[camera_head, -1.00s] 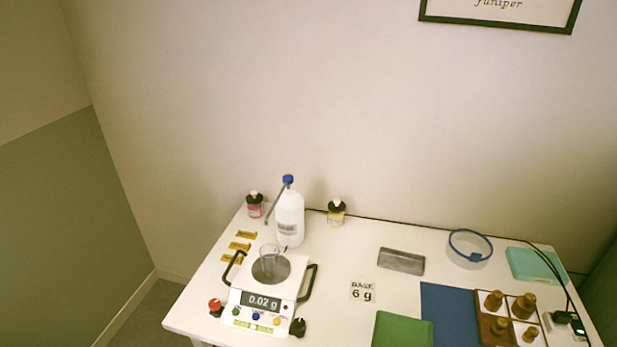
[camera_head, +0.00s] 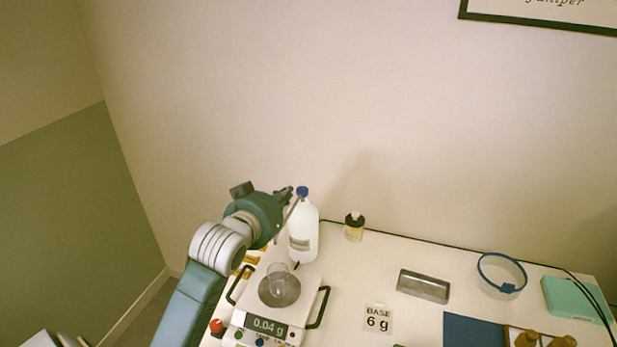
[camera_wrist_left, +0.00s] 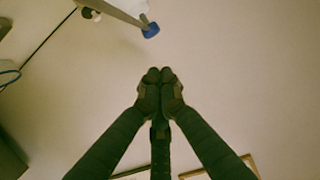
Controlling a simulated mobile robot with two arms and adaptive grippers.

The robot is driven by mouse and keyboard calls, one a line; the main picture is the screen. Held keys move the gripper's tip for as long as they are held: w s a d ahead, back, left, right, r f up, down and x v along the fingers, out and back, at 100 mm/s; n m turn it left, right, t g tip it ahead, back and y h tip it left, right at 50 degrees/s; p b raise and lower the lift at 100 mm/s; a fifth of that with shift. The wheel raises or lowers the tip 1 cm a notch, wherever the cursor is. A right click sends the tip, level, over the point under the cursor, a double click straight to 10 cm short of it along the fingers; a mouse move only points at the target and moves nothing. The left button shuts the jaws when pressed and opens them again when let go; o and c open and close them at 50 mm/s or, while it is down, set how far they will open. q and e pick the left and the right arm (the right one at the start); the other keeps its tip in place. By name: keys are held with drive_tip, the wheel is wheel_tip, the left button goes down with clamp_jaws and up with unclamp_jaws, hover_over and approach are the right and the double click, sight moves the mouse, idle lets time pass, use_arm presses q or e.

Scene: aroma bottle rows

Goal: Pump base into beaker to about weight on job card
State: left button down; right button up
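The white base bottle (camera_head: 304,238) with a blue pump top (camera_head: 302,191) and a slanting grey spout stands upright behind the scale. The clear beaker (camera_head: 278,275) stands on the round plate of the white scale (camera_head: 309,309), whose display reads 0.04 g. My right gripper is not in view.
A small yellow-labelled bottle (camera_head: 354,228) stands right of the base bottle. A red knob (camera_head: 216,326) sits at the scale's left.

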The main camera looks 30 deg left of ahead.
use_arm(q)
drive_tip(key=shift+w+a+r, duration=0.45)
drive_tip(key=shift+w+r, duration=0.15)
drive_tip(key=shift+w, duration=0.05)
drive_tip(key=p, duration=0.2)
hover_over(299, 195)
drive_tip(key=shift+s+f+t, duration=0.3)
drive_tip(key=shift+f, duration=0.35)
drive_tip(key=f, duration=0.2)
drive_tip(key=shift+w+f+p, duration=0.2)
drive_tip(key=shift+f+p, duration=0.15)
drive_tip(key=shift+p, duration=0.05)
drive_tip(key=shift+s+f, duration=0.1)
drive_tip(key=shift+f, duration=0.7)
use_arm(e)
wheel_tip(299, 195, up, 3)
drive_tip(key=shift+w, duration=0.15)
